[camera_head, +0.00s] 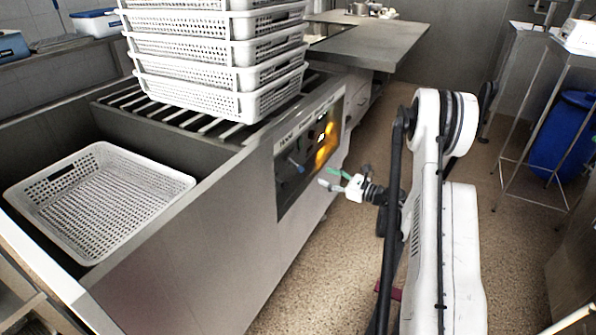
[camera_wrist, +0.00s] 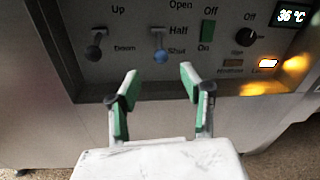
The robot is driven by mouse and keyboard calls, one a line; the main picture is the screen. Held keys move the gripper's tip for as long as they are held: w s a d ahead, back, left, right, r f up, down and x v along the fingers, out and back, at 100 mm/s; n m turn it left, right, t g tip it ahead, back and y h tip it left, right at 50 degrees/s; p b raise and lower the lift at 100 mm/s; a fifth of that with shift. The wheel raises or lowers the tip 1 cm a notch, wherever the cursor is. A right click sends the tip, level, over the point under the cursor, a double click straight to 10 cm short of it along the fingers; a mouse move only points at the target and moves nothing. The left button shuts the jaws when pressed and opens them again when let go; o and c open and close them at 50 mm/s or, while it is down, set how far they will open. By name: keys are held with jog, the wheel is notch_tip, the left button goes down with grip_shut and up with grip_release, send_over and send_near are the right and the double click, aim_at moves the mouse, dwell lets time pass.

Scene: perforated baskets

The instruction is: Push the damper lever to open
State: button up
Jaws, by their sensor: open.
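The control panel (camera_head: 310,141) is on the front of the steel machine. In the wrist view, a lever with a blue knob (camera_wrist: 160,57) hangs down beside the labels Open, Half and Shut, with its knob level with Shut. To its left is a dark-knobbed lever (camera_wrist: 93,52) marked Up and Down. My gripper (camera_wrist: 159,72) is open and empty, its green-padded fingers on either side below the blue knob. In the head view my gripper (camera_head: 331,179) is in front of the panel, apart from it. Whether a finger touches the lever cannot be told.
The panel also has a green On/Off switch (camera_wrist: 208,33), a round dial (camera_wrist: 245,37) and a 36 °C display (camera_wrist: 291,16). Stacked white baskets (camera_head: 215,80) stand on the slatted top. One basket (camera_head: 95,200) sits in the sink. The floor (camera_head: 340,235) beside the machine is clear.

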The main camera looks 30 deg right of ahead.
aim_at(303, 168)
jog(key=b+x, duration=0.1)
jog(key=x, duration=0.5)
jog(key=b+x, duration=0.2)
jog(key=x, duration=0.5)
jog(key=shift+w+f+b, duration=0.2)
jog(key=shift+f+b, duration=0.05)
jog(key=shift+b, duration=0.05)
grip_shut()
